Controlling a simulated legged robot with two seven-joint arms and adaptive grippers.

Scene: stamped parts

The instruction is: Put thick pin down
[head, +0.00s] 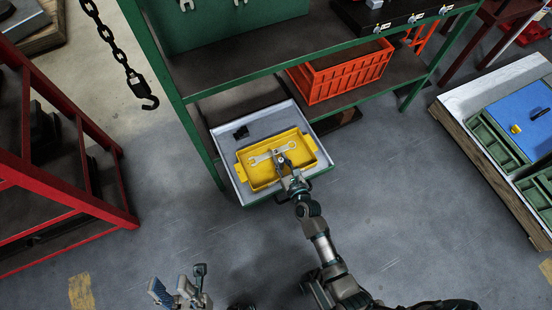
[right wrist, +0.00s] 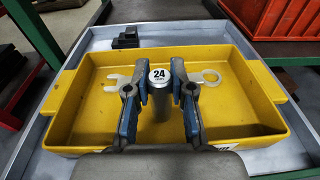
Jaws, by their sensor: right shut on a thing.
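My right gripper (head: 284,164) is over the yellow tray (head: 256,184). In the right wrist view its blue-padded fingers (right wrist: 160,118) are shut on the thick pin (right wrist: 161,103), a grey upright cylinder with a white top marked "24". Whether the pin's lower end touches the tray floor is hidden. A grey spanner (head: 262,157) lies in the tray; its open end and its ring end (right wrist: 208,79) show either side of the gripper. My left gripper (head: 180,290) is at the bottom left of the head view, away from the tray, with its fingers apart and empty.
The yellow tray sits on a grey sheet-lined shelf tray (head: 227,135) beside a small black block (head: 241,132). An orange crate (head: 342,75) stands on the green rack behind. The floor in front is clear.

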